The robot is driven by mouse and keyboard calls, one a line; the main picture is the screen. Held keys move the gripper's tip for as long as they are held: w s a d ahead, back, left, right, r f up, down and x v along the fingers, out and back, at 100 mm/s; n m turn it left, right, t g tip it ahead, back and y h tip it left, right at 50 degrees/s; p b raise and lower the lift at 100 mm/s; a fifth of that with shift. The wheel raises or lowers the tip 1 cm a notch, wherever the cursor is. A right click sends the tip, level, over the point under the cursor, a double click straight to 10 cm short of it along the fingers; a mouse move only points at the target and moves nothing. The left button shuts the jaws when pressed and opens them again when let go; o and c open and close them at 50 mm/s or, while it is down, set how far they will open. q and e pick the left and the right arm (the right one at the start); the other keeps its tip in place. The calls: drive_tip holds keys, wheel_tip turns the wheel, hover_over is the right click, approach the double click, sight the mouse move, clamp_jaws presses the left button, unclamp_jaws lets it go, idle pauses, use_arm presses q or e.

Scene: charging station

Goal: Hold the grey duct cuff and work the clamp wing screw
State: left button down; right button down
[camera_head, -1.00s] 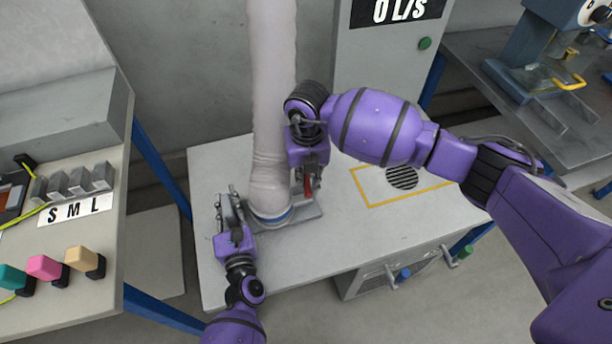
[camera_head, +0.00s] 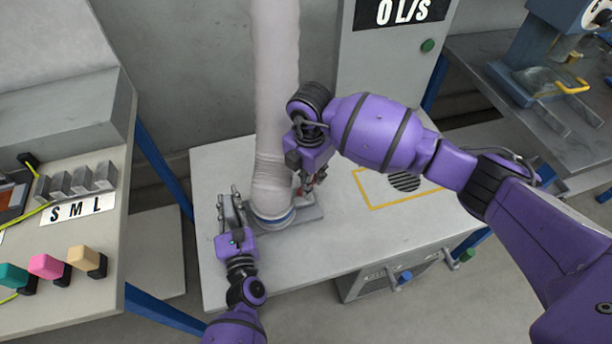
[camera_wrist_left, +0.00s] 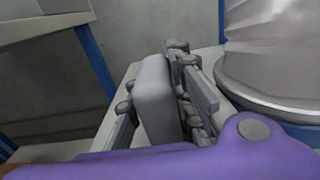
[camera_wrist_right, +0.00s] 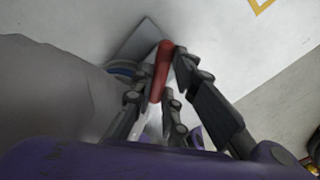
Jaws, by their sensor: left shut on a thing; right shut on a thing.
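The pale fabric duct (camera_head: 275,100) hangs down to a grey cuff (camera_head: 271,212) with a blue band, on a grey base plate (camera_head: 308,213). My left gripper (camera_head: 229,208) is beside the cuff's left side. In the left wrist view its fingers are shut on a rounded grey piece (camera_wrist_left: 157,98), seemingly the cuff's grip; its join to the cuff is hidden. My right gripper (camera_head: 312,180) is at the cuff's right side. In the right wrist view its fingers are around the red wing screw (camera_wrist_right: 161,70), which stands tilted. The fingers partly hide the screw.
A yellow-outlined square with a round vent (camera_head: 404,181) lies on the white table (camera_head: 360,235) to the right. A cabinet (camera_head: 385,70) reading 0 L/S stands behind. A left bench (camera_head: 70,240) holds coloured blocks and S M L pieces.

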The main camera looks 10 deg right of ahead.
drive_tip(key=shift+m, duration=0.5)
drive_tip(key=c, duration=1.7)
unclamp_jaws()
wheel_tip(320, 180, up, 12)
drive_tip(key=shift+r, duration=0.1)
use_arm(q)
drive_tip(key=c, duration=1.5)
unclamp_jaws()
drive_tip(key=shift+o, duration=0.2)
